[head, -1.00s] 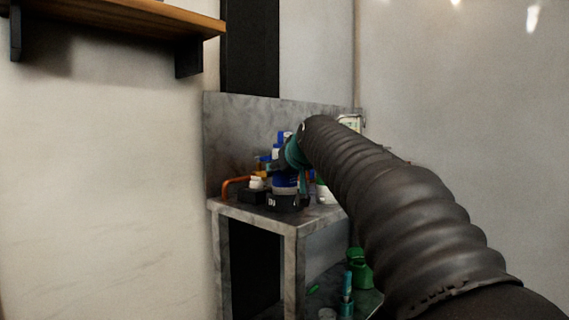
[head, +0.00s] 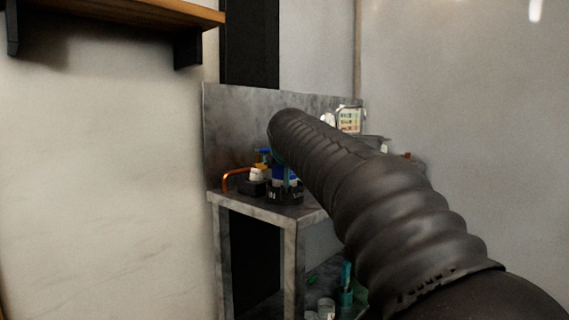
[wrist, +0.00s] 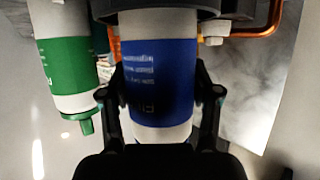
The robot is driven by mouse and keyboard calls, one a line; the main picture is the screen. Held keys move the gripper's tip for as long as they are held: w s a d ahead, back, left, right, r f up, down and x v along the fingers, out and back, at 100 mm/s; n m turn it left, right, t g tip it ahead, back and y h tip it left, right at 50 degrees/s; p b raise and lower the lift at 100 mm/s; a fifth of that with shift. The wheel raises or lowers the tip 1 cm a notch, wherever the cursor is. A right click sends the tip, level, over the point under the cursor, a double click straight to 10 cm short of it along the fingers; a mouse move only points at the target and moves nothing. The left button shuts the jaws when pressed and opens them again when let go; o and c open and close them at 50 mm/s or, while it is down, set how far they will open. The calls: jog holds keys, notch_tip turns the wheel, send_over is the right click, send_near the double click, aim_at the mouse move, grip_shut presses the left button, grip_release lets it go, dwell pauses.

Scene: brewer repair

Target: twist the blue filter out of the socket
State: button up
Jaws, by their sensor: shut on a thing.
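The blue filter (wrist: 158,80) has a blue band with pale print and white ends. In the wrist view its upper end meets a black socket (wrist: 165,12), and I see no gap between them. My gripper (wrist: 162,88) has one dark finger on each side of the filter and is shut on it. In the head view a strip of the blue filter (head: 279,172) shows above the black socket (head: 285,196) on the bench. My arm hides most of the gripper there.
A green-banded filter (wrist: 65,65) is close to the left finger. A copper pipe (wrist: 268,28) bends near the socket's right side. The grey bench (head: 250,205) has a back panel. A white-framed panel (head: 349,119) is behind my arm. A teal bottle (head: 347,285) stands on the lower shelf.

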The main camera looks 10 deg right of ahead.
jog(key=shift+r+p, duration=3.65)
jog(key=shift+r, duration=0.65)
